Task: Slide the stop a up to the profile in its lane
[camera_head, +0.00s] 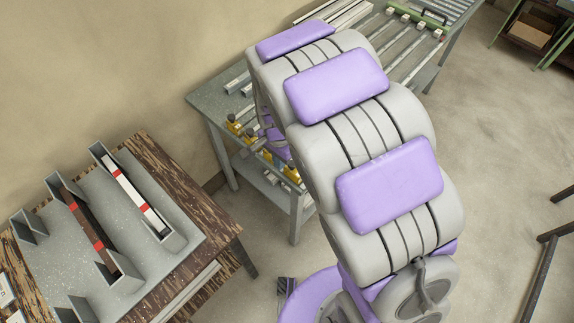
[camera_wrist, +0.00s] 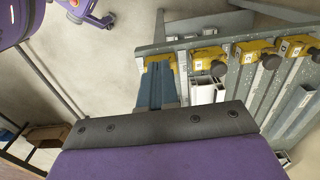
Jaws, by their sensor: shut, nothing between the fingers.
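Several yellow blocks with dark knobs sit in a row along the near edge of the grey bench; in the wrist view they are the leftmost block (camera_wrist: 157,58), the second (camera_wrist: 209,58), the third (camera_wrist: 254,49) and the right one (camera_wrist: 297,44). Their labels are too small to read, so I cannot tell which is stop a. Pale metal profiles (camera_wrist: 204,90) show below them. My gripper (camera_wrist: 160,74) is shut and empty, its blue-grey fingers pointing at the leftmost block; I cannot tell whether they touch it.
The grey bench (camera_head: 206,98) stands behind my arm, with rails and a green-framed part (camera_head: 420,16) at its far end. A wooden table (camera_head: 190,200) at left bears grey holders with red-banded bars (camera_head: 135,190). Floor at right is mostly clear.

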